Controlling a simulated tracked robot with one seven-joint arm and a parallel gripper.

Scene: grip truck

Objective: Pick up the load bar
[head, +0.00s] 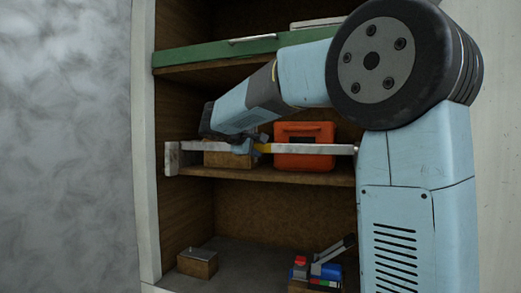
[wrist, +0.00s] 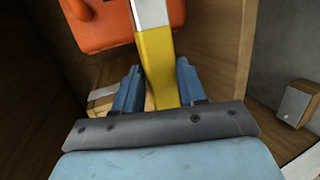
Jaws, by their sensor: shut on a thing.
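The load bar (head: 310,149) is a long white bar with a yellow section. In the head view it runs level across the shelf front, with an upright end piece at its left. Its right end meets my arm's outline. My gripper (head: 250,146) is at the bar's middle, by the yellow section. In the wrist view the yellow section (wrist: 157,62) runs between the two blue fingers of my gripper (wrist: 158,85), which are shut on it. I cannot tell whether the bar touches the shelf.
An orange case (head: 304,161) and a wooden box (head: 229,160) sit on the shelf behind the bar. Below are a small wooden box (head: 198,264) and a box of coloured items (head: 320,272). A pale cabinet post (head: 145,130) stands left.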

